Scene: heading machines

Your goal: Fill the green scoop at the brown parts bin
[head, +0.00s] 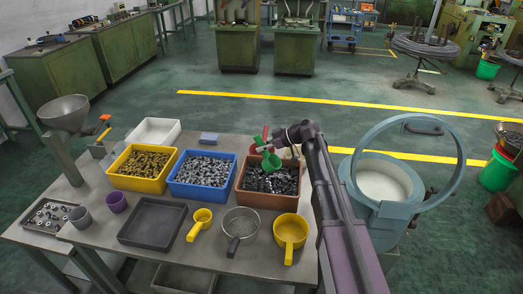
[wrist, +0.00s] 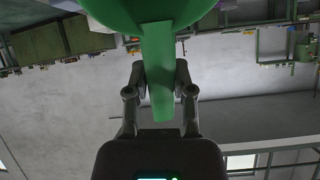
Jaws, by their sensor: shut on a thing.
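My gripper (wrist: 160,78) is shut on the handle of the green scoop (wrist: 161,60) in the wrist view. The scoop's round bowl fills the top of that view from outside, so its inside and contents are hidden. In the head view the green scoop (head: 271,162) is over the back part of the brown parts bin (head: 266,203), which holds dark grey metal parts. The bowl looks tilted there. I cannot tell whether it touches the parts or holds any. My arm comes in from the right of the bin.
A blue bin (head: 197,192) and a yellow bin (head: 135,184) of parts stand left of the brown bin. In front are a dark tray (head: 152,222), yellow scoops (head: 290,232) and a sieve (head: 240,222). A pale blue drum (head: 385,212) stands right of the table.

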